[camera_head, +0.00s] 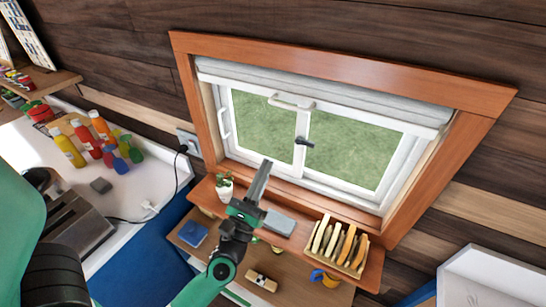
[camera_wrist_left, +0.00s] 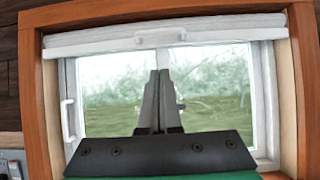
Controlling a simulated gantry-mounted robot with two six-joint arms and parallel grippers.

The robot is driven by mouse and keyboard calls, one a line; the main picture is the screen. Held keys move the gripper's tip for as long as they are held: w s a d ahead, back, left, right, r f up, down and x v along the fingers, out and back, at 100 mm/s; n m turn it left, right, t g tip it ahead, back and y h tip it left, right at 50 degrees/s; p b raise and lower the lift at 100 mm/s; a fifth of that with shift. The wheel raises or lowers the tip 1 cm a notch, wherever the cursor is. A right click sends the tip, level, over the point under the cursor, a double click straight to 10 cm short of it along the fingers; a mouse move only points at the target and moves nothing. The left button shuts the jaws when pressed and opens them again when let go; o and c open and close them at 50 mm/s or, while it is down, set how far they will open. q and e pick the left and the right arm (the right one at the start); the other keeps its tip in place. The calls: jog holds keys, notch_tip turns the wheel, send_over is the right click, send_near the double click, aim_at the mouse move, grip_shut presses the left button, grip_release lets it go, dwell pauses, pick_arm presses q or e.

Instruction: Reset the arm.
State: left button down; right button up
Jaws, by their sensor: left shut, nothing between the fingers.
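My left gripper (camera_head: 262,180) is raised in front of the window, above the wooden sill, with its fingers together and nothing between them. In the left wrist view the same gripper (camera_wrist_left: 159,78) points at the window, its two dark fingers side by side. The white-framed window (camera_head: 300,150) is closed, with a dark handle (camera_head: 304,142) at its middle. My green and black left arm (camera_head: 222,268) comes up from below. My right gripper is not in view.
The sill holds a potted plant (camera_head: 224,188), a grey flat block (camera_head: 279,222) and a rack of boards (camera_head: 340,246). Left are several bottles (camera_head: 68,149) and a toaster (camera_head: 78,232) on the white counter. Space before the window glass looks clear.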

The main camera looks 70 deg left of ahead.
pick_arm(q)
jog(key=shift+s+d+f, duration=0.25)
jog(key=shift+s+d, duration=0.05)
